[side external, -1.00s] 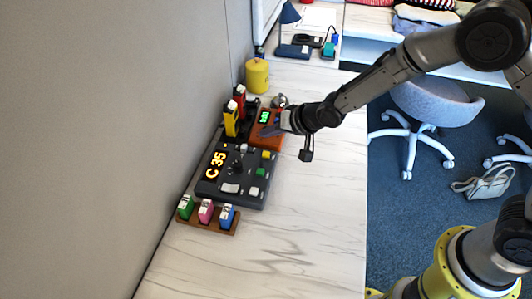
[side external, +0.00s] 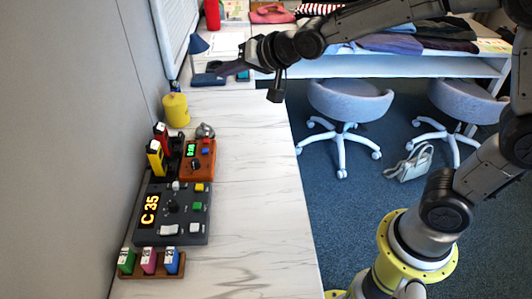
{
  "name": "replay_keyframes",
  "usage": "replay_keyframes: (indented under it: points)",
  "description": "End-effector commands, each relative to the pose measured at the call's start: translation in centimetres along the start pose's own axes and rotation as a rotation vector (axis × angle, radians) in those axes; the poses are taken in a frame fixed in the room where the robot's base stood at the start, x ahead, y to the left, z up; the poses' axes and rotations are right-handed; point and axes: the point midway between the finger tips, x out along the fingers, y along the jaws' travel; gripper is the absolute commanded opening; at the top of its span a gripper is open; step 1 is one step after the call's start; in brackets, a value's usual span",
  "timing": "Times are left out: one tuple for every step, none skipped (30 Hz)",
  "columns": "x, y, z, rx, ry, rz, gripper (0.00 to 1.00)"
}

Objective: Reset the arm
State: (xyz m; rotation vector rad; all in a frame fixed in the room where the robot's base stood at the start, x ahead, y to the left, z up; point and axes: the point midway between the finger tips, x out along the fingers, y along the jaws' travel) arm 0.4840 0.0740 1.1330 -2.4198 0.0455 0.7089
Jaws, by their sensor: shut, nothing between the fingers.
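My gripper (side external: 222,70) is shut and empty. It is raised above the far part of the table, pointing left, in front of the blue lamp in the picture. An orange box with a green display (side external: 200,158) sits on the white table (side external: 245,190), below and apart from my gripper. A dark grey console (side external: 172,212) reads "C 35" and carries a knob and several coloured buttons. A wooden rack (side external: 150,272) in front of it holds green, pink and blue blocks. A yellow block (side external: 155,160) and a red block (side external: 162,138) stand in a dark holder behind the console.
A yellow cylinder (side external: 176,110) and a small silver object (side external: 205,131) stand behind the orange box. A blue lamp (side external: 198,44) stands at the back. A wall (side external: 60,150) bounds the left. The table's right half is clear. Chairs (side external: 350,105) stand on the carpet beyond.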

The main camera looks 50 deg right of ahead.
Motion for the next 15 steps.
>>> replay_keyframes:
  points:
    - [-3.8,0.6,-1.4,-0.02,0.025,0.019,0.0]
    - [-5.8,1.1,-1.8,-0.037,0.03,0.036,0.0]
    - [-8.5,1.9,-1.9,-0.063,0.031,0.059,0.0]
    - [-10.4,2.6,-1.8,-0.084,0.028,0.079,0.0]
    - [-12.4,3.4,-1.6,-0.107,0.023,0.098,0.0]
    - [-14.8,4.5,-0.8,-0.139,0.009,0.126,0.0]
    - [-16.5,5.3,0.0,-0.166,-0.007,0.146,0.0]
    - [-18.1,6.2,0.9,-0.193,-0.027,0.166,0.0]
    - [-20.0,7.5,2.4,-0.232,-0.058,0.192,0.0]
    - [-21.2,8.4,3.6,-0.261,-0.089,0.21,0.0]
    - [-22.3,9.2,4.9,-0.291,-0.122,0.226,0.0]
    - [-23.4,10.3,6.6,-0.331,-0.171,0.245,0.0]
    - [-24.1,11.1,7.9,-0.359,-0.211,0.257,0.0]
    - [-24.6,11.8,9.1,-0.386,-0.252,0.266,0.0]
    - [-25.1,12.6,10.6,-0.421,-0.309,0.276,0.0]
